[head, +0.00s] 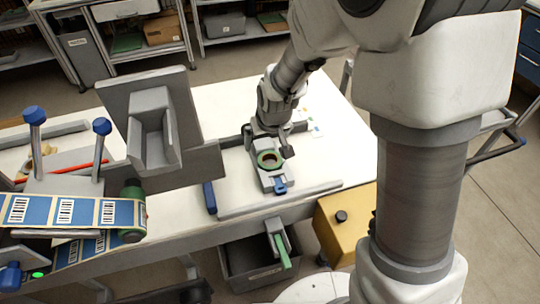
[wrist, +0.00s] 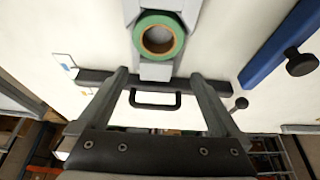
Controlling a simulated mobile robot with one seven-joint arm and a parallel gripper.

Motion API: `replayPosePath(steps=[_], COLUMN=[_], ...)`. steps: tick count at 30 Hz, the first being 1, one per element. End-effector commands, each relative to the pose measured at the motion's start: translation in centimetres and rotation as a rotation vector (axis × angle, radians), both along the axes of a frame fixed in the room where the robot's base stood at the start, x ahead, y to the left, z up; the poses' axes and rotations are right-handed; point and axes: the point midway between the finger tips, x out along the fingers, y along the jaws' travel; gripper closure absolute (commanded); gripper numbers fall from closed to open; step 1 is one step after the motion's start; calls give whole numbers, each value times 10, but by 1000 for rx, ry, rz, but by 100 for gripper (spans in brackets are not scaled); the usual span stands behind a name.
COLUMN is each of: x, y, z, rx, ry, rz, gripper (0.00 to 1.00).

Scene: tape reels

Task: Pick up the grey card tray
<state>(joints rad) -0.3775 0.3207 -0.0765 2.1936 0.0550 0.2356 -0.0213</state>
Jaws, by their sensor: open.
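A flat grey piece (head: 268,182) lies on the white table with a green ring-shaped reel (head: 268,159) on it; I cannot tell for sure that it is the grey card tray. It also shows in the wrist view (wrist: 155,71), with the reel (wrist: 159,36) above it in the picture. My gripper (head: 268,143) is over the table at the far end of this piece. In the wrist view its two fingers (wrist: 160,76) are spread wide with nothing held between them. A black loop handle (wrist: 155,106) shows between the fingers.
A dark bar (wrist: 92,76) crosses behind the fingertips. A blue bar (head: 209,197) lies left of the grey piece. A grey upright holder (head: 155,127) stands at left, beside a label strip (head: 72,212). A yellow box (head: 346,223) stands at the table's near right.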

Motion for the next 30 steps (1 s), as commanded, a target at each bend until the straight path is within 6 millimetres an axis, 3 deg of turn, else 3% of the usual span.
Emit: replayPosePath(steps=[9,18,30], x=[17,19,19], y=[-1,-1,-1], z=[-42,-45,-45], rx=[-1,-1,-1], ry=[2,0,0], rz=[-1,0,0], gripper=[0,0,70])
